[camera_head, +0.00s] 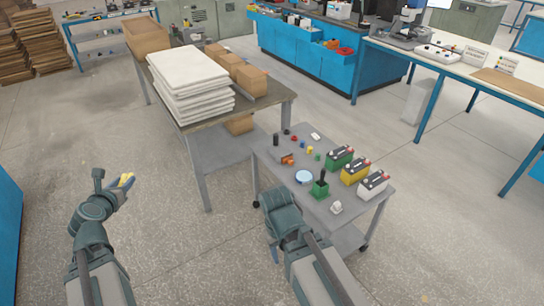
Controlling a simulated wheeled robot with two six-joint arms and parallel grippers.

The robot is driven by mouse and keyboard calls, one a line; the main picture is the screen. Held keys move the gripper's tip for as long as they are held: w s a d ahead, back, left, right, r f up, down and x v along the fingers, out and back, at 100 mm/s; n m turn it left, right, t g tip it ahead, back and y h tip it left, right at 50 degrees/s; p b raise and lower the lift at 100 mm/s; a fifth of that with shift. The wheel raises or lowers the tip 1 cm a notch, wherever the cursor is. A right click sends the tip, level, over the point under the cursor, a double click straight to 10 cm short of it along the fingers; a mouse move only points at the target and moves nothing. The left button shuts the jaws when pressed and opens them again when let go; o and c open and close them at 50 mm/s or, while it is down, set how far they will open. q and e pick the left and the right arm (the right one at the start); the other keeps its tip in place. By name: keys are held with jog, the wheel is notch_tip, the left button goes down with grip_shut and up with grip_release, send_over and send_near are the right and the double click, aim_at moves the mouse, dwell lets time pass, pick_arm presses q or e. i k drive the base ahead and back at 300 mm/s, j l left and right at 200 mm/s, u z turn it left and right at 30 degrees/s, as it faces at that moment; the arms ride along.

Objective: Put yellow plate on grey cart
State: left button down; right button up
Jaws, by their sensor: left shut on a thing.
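My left gripper (122,184) is at the left, over open floor and well away from the cart. It is shut on a small yellow thing (126,178), which I take to be the yellow plate; little of it shows. The grey cart (289,192) stands at centre right, with several small items on its top. My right gripper (278,208) is low at the cart's near left edge. Its fingers are hidden, so I cannot tell whether it is open.
On the cart are green (339,158), yellow (355,171) and white (373,185) batteries, a light blue disc (303,177) and small coloured parts. Behind it, a table (205,117) holds a white stack (190,80) and boxes. Open floor lies between my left gripper and the cart.

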aim_at(301, 158)
jog(key=i+l+z, duration=0.35)
jog(key=i+l, duration=0.15)
jog(key=l, duration=0.25)
jog(key=i+l+z, duration=0.3)
jog(key=i+l, duration=0.55)
jog(key=l, duration=0.15)
